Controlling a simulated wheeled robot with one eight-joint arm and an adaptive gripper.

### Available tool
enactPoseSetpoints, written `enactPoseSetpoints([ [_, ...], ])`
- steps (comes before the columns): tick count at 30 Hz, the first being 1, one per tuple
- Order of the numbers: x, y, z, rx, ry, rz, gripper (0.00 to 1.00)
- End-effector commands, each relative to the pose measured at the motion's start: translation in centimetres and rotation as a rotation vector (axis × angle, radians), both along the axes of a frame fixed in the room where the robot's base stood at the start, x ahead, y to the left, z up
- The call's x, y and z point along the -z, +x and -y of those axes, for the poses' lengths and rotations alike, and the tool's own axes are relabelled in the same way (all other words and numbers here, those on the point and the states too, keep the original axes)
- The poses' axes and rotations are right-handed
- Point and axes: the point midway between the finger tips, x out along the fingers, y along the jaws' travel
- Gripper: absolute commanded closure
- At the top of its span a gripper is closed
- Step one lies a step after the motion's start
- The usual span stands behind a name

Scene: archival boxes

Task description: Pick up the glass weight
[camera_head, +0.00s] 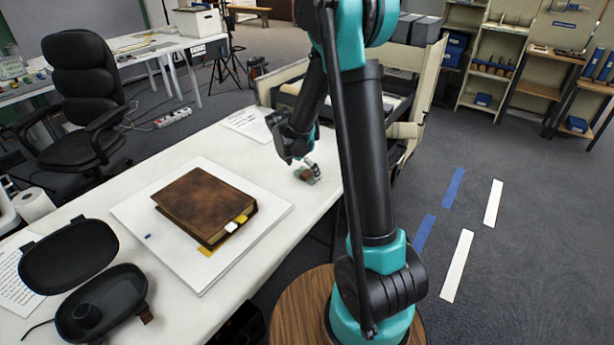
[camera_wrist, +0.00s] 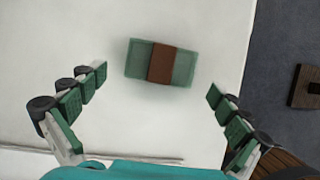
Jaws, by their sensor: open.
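The glass weight (camera_wrist: 184,66) is a small greenish glass block with a brown band around its middle. In the wrist view it lies on the white table top, just beyond and between my fingertips, not touched by them. In the head view the glass weight (camera_head: 304,175) shows near the table's right edge, partly hidden by my gripper. My gripper (camera_head: 306,166) is above it, pointing down. In the wrist view my gripper (camera_wrist: 158,82) is open, with green-padded fingers spread wide to either side and nothing between them.
A brown book (camera_head: 200,200) lies on a white board (camera_head: 275,212) to the left. A paper sheet (camera_head: 250,123) lies behind my gripper. An open black case (camera_head: 100,305) stands at the front left. A cart (camera_head: 283,85) stands beyond the table's far edge.

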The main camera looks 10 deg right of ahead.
Motion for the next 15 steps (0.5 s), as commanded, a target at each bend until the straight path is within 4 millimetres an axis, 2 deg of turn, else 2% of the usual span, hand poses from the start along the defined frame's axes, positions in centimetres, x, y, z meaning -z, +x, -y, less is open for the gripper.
enactPoseSetpoints([
  [5, 1.5, 0.4, 0.5, 0.001, 0.000, 0.000, 0.00],
  [13, 1.7, 0.4, 0.6, 0.000, 0.000, 0.000, 0.00],
  [15, 1.7, 0.4, 0.6, 0.000, 0.000, 0.000, 0.06],
])
